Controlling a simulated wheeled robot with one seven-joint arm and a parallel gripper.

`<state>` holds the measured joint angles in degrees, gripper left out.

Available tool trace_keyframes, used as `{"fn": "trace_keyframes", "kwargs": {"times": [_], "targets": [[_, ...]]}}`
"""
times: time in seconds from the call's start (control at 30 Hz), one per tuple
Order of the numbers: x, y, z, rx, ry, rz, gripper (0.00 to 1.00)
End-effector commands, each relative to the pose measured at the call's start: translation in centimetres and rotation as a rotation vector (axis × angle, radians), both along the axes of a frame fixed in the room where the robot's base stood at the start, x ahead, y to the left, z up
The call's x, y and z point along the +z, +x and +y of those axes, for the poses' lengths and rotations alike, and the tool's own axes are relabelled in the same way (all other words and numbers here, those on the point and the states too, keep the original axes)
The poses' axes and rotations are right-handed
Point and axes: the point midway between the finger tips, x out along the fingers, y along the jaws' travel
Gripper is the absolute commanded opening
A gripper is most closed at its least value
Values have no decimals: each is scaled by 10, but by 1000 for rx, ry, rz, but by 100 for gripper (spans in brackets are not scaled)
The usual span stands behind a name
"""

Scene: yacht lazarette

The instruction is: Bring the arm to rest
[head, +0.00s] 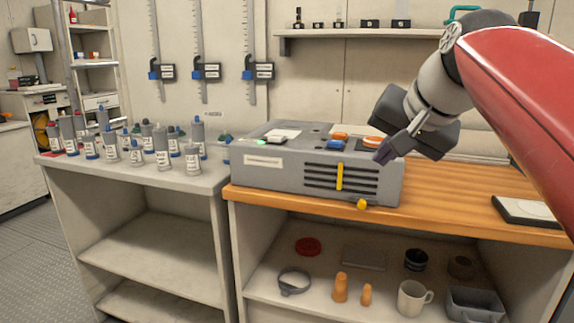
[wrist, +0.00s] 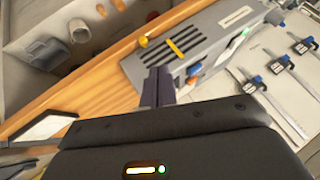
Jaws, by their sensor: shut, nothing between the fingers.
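My gripper (head: 384,153) is shut and empty, held in the air at the right end of the grey machine (head: 262,171) on the wooden counter. In the head view its fingertips point down and left, in front of the machine's top right edge. In the wrist view my gripper (wrist: 158,72) shows as two dark fingers pressed together, with the machine's vented side (wrist: 205,35) beyond them. My arm (head: 515,85) reaches in from the right in the head view. Whether the fingertips touch the machine, I cannot tell.
The wooden counter (head: 455,205) holds a framed white pad (head: 527,212) at right. Several bottles (head: 162,147) crowd the left bench. A shelf (head: 350,32) is on the wall above. Below the counter sit a mug (head: 411,298), a grey bin (head: 472,304) and small parts.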

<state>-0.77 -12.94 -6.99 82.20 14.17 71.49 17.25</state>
Motion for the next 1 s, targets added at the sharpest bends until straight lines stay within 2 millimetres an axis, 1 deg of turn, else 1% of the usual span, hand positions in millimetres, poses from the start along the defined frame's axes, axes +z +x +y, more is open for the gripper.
{"fn": "trace_keyframes", "kwargs": {"times": [0.03, 0.17, 0.27, 0.3, 0.37, 0.4, 0.47, 0.5, 0.6, 0.63, 0.7, 0.8, 1.0], "targets": [[-10, -8, 0, 8, -12, 9, 0], [-43, -28, 2, 35, -60, 32, 0], [-80, -51, 3, 69, -115, 55, 0], [-99, -63, 4, 86, -143, 67, 0], [-130, -83, 5, 119, -191, 85, 0], [-152, -97, 5, 141, -224, 97, 0], [-182, -116, 6, 175, -271, 115, 0], [-202, -127, 6, 196, -301, 126, 0], [-242, -152, 5, 242, -362, 148, 0], [-251, -158, 5, 252, -376, 154, 0], [-269, -168, 5, 273, -402, 164, 0], [-281, -176, 4, 288, -422, 170, 0], [-284, -177, 4, 292, -426, 173, 0]]}}
